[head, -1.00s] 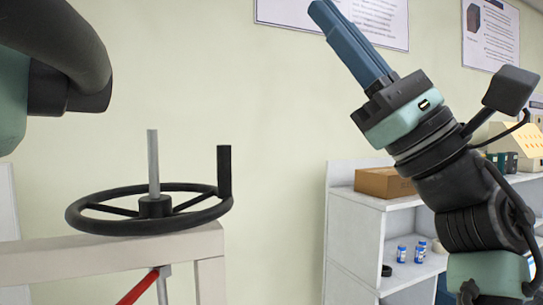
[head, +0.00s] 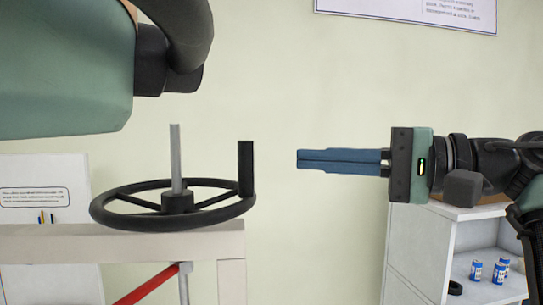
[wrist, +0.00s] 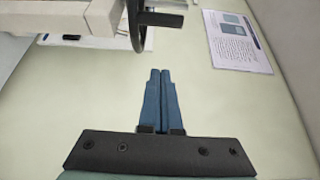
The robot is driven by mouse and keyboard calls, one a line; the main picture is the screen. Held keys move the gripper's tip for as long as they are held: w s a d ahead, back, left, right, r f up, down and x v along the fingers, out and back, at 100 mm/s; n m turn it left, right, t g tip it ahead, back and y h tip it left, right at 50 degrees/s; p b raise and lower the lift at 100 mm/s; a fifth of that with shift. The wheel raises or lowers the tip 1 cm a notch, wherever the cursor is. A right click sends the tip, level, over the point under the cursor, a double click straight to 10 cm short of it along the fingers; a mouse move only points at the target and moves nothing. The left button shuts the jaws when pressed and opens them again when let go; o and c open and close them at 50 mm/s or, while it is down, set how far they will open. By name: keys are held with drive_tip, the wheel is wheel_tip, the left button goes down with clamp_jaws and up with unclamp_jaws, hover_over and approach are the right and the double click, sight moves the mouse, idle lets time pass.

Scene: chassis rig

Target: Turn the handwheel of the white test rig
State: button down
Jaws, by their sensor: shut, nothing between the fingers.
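The black handwheel (head: 101,213) lies flat on top of the white test rig (head: 210,243), with a grey shaft (head: 175,155) rising from its hub. Its upright black handle (head: 246,168) stands on the right side of the rim. My gripper (head: 298,159) is shut and empty, its blue fingers level and pointing left toward the handle, with a clear gap between them.
A white shelf (head: 410,245) with blue-and-white cans (head: 476,270) stands at right, below my arm. A red bar (head: 148,285) slants under the rig's top. A poster (head: 410,12) hangs on the wall. The space between gripper and handle is clear.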

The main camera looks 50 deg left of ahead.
drive_tip(key=s+a+p, duration=0.2)
drive_tip(key=s+p, duration=0.1)
drive_tip(key=s, duration=0.3)
drive_tip(key=shift+a+p, duration=0.2)
drive_tip(key=shift+p, duration=0.15)
drive_tip(key=shift+w, duration=0.1)
drive_tip(key=shift+d+f+b, duration=0.1)
drive_tip(key=shift+f+b, duration=0.05)
drive_tip(key=shift+b, duration=0.25)
drive_tip(key=shift+s+d+m+t+y+b, duration=0.3)
drive_tip(key=shift+m+t+b, duration=0.1)
drive_tip(key=shift+t+b, duration=0.25)
drive_tip(key=shift+d+m+t+y+b, duration=0.15)
drive_tip(key=shift+m+t+y+b, duration=0.2)
drive_tip(key=shift+b, duration=0.2)
